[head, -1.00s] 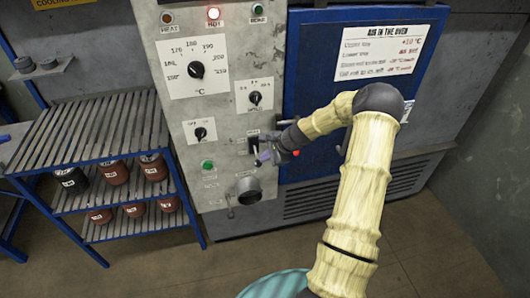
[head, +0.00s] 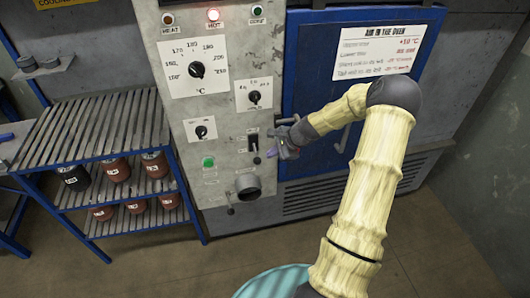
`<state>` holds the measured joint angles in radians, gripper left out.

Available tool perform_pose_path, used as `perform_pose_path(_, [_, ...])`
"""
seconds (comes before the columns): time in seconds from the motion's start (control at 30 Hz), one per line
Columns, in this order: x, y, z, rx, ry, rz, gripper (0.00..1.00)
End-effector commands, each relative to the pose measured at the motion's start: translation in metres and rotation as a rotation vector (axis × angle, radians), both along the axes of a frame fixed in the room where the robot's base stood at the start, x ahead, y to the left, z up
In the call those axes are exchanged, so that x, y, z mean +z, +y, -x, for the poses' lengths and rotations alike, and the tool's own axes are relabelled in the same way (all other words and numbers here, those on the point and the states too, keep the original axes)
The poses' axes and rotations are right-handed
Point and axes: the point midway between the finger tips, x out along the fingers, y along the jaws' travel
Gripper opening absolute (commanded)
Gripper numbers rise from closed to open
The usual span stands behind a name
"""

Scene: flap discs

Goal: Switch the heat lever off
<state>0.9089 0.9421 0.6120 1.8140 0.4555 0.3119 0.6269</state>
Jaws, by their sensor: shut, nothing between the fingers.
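The heat lever (head: 256,158) is on a small black plate (head: 253,142) on the grey control panel, left of the blue oven door. Its handle appears to point down, with its tip below the plate. The markings by it are too small to read. My gripper (head: 271,163) is shut and empty, just right of the lever at about the height of its tip. A small gap seems to lie between them, but I cannot tell the depth.
The blue oven door (head: 310,75) is behind my arm. A slatted rack (head: 95,128) with several labelled pots stands left.

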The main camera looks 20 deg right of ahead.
Motion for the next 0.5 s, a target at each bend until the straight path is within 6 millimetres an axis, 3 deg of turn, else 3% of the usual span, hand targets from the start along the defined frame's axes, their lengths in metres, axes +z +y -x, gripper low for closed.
perform_pose_path(0.5, [0.043,-0.022,0.062,0.014,-0.001,0.003,0.00])
